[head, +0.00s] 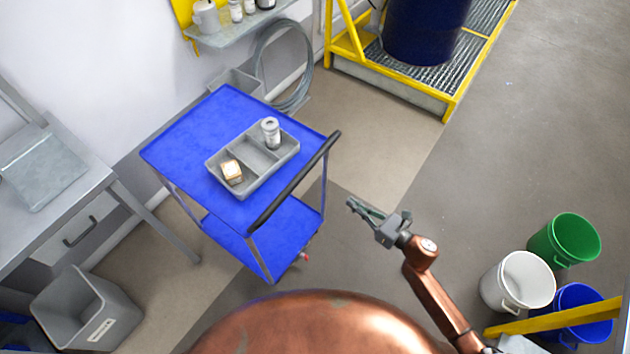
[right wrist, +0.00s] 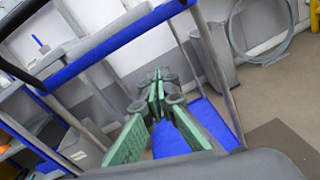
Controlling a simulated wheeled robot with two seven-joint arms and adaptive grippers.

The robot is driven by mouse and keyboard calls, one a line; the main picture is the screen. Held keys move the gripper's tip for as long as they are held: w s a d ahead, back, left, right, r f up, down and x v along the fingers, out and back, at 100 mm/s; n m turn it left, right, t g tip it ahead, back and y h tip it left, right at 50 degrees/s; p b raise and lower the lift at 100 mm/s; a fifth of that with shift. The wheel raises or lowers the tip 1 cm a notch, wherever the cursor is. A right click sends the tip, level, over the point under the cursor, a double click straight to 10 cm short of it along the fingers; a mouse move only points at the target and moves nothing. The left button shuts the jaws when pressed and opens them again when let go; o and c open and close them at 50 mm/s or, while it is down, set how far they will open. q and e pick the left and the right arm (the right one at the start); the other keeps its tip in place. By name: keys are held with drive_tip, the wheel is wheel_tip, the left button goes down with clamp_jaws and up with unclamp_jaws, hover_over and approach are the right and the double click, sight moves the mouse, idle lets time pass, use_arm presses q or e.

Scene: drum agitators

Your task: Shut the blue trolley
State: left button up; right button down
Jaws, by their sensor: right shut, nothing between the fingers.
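The blue trolley (head: 195,135) stands left of centre in the head view, with a blue top shelf, a blue lower shelf (head: 232,245), and a black push handle (head: 295,182) on its right side. No door or drawer shows on it. My right gripper (head: 352,204) is shut and empty, to the right of the handle and apart from it in the head view. In the right wrist view the gripper's green fingers (right wrist: 157,98) point toward the trolley's open side, with the top edge (right wrist: 115,45) and lower shelf (right wrist: 205,128) showing. My left gripper is out of view.
A grey divided tray (head: 212,164) on the top shelf holds a small box (head: 231,171) and a jar (head: 270,131). A desk (head: 85,205) and grey bin (head: 85,308) stand left. Buckets (head: 517,282) stand right. Floor between is clear.

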drive_tip(key=w+a+r+n, duration=0.1)
drive_tip(key=w+a+n, duration=0.1)
drive_tip(key=a, duration=0.5)
drive_tip(key=w+a+r+n+g+y, duration=0.1)
drive_tip(key=w+a+r, duration=0.1)
drive_tip(key=w+a, duration=0.3)
drive_tip(key=shift+a+r+n+y+b, duration=0.3)
drive_tip(key=shift+a+n, duration=0.1)
drive_tip(key=shift+a, duration=0.5)
drive_tip(key=shift+w, duration=0.15)
